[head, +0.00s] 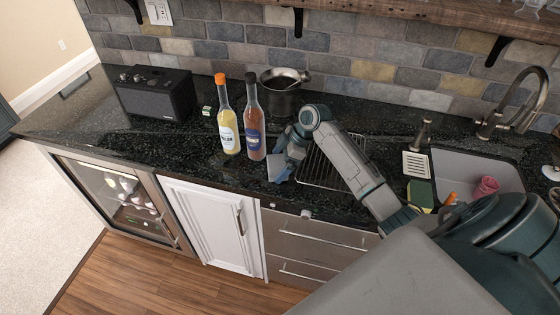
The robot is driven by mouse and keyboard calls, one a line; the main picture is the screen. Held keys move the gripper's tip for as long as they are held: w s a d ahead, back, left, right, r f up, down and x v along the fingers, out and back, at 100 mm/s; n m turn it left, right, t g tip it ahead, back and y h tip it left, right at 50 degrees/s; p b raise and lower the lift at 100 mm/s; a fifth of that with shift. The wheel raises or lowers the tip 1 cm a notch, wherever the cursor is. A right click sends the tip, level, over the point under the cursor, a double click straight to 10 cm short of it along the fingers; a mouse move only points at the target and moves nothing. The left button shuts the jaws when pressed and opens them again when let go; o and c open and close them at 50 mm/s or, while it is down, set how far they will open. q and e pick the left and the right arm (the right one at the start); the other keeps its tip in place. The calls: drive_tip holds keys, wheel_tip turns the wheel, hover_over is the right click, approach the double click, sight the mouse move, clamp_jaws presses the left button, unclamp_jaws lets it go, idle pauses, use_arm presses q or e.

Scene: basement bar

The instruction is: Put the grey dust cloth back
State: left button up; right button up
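A blue-grey patch that looks like the grey dust cloth (276,168) shows at the front of the dark counter, just right of the bottles. My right gripper (284,165) reaches in from the right and is down at the cloth, pointing at the counter. The wrist and hand cover part of the cloth. The fingertips are too small and hidden to tell whether they are open or shut on it. My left gripper is not in view.
A yellow bottle (228,125) and a reddish bottle (252,128) stand close left of the gripper. A wire rack (318,170) lies under my arm. A sink (455,172) and sponge (420,193) are right; a black speaker (155,95) is left.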

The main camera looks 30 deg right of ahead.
drive_tip(key=shift+r, duration=0.1)
drive_tip(key=b+v, duration=0.4)
drive_tip(key=v, duration=0.8)
